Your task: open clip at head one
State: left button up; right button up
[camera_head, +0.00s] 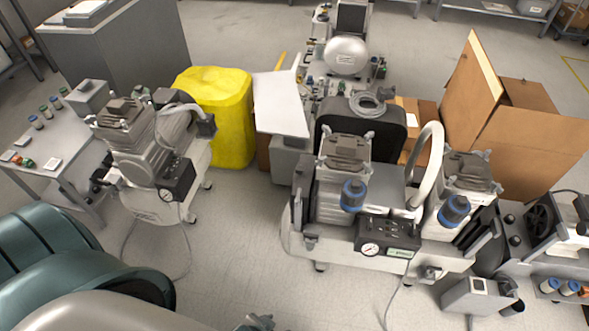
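A white two-head compressor (335,247) stands on the floor at centre right. Its left head (345,185) is a grey finned block with small metal clip-like parts on top and a blue-banded filter (353,194) at its side. Its right head (467,172) has a similar top and a blue-banded filter (454,209). Which head is head one, and whether any clip is open, I cannot tell. A single-head compressor (150,165) stands at the left. Neither of my grippers can be made out.
A white hose (432,160) arches between the two heads. Behind stand a yellow bin (228,112), a black case (385,128) and open cardboard boxes (530,135). A small table (65,180) with bottles is at left. Floor between the compressors (245,225) is clear.

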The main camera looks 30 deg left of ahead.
aim_at(298, 196)
jog(key=u, duration=0.8)
